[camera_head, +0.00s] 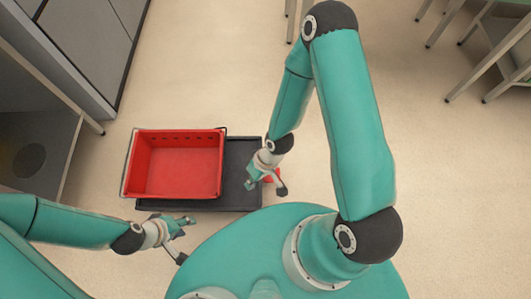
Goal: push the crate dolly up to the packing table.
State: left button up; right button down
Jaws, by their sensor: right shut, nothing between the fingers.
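The crate dolly (240,200) is a low, dark flat platform on the floor in front of my base. An empty-looking red crate (178,168) stands on its left part, and the right part is bare. My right gripper (267,188) is shut and empty, over the dolly's right edge. A small red piece shows beside it; I cannot tell what it is or whether the gripper touches the dolly. My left gripper (182,240) is just below the dolly's near edge, apart from the crate; its opening is unclear. No table is clearly identifiable as the packing table.
A grey cabinet (85,45) and a dark-topped unit (40,150) stand along the left. Metal-legged tables or racks (490,60) stand at the upper right. The pale floor (200,70) beyond the dolly is clear, as is the floor to the right.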

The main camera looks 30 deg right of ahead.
jog(key=w+d+f+n+h+b, duration=0.1)
jog(key=w+d+f+n+b, duration=0.2)
jog(key=f, duration=1.1)
jog(key=w+d+f+n+h+b, duration=0.2)
jog(key=d+f+b, duration=0.5)
jog(key=f+b, duration=0.6)
jog(key=w+d+f+n+h+b, duration=0.1)
jog(key=w+d+f+n+b, duration=0.3)
jog(key=f, duration=1.2)
jog(key=shift+d+n+h+b, duration=0.4)
jog(key=shift+d+n+b, duration=0.45)
jog(key=shift+b, duration=1.55)
jog(key=shift+w+a+r, duration=0.1)
jog(key=shift+w+a, duration=0.3)
jog(key=shift+a, duration=0.25)
jog(key=shift+w+a, duration=0.35)
jog(key=shift+a, duration=0.25)
pick_arm(q)
notch_tip(320, 180, down, 28)
pick_arm(e)
jog(key=shift+w+a, duration=0.3)
jog(key=shift+a, duration=0.35)
jog(key=shift+r, duration=0.1)
pick_arm(q)
jog(key=shift+s+f+b, duration=0.1)
jog(key=shift+f+b, duration=0.05)
jog(key=shift+b, duration=0.2)
